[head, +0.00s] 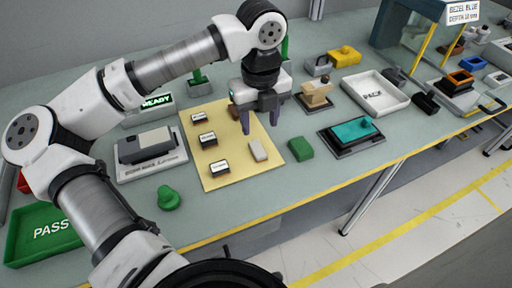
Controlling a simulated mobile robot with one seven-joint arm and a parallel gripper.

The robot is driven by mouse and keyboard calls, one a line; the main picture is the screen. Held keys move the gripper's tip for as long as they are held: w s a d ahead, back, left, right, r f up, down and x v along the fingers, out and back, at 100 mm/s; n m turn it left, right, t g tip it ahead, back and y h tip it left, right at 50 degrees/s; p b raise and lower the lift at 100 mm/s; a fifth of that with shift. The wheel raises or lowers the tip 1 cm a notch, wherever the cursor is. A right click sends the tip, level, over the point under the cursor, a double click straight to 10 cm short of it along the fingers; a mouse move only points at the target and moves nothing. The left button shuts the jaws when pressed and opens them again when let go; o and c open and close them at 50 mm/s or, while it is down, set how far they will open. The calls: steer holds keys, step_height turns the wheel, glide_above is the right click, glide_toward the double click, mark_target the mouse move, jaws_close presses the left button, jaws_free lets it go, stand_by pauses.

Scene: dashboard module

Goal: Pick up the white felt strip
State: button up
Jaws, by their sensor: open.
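A small off-white, rounded strip (258,150), which looks like the white felt strip, lies on the right part of the pale yellow mat (232,176). Its material is too small to make out. My gripper (263,122) points down above the mat, a little behind the strip in the picture. Its dark fingers are apart, with nothing visible between them. The strip lies clear of the fingers. A small brown piece beside the gripper is partly hidden by it.
Several dark blocks with white labels (207,139) stand on the mat's left side. A green block (300,149) lies right of the strip, and a teal part (354,131) on a dark tray beyond it. A white tray (367,98) stands behind. The table's front edge is clear.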

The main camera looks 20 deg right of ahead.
mark_target(257, 149)
steer(key=shift+s+a+f+p, duration=0.15)
steer(key=shift+f+p, duration=0.45)
steer(key=shift+f, duration=1.3)
steer(key=shift+a+f+p, duration=0.15)
steer(key=shift+f+p, duration=0.4)
steer(key=shift+f, duration=1.35)
steer(key=c, duration=1.1)
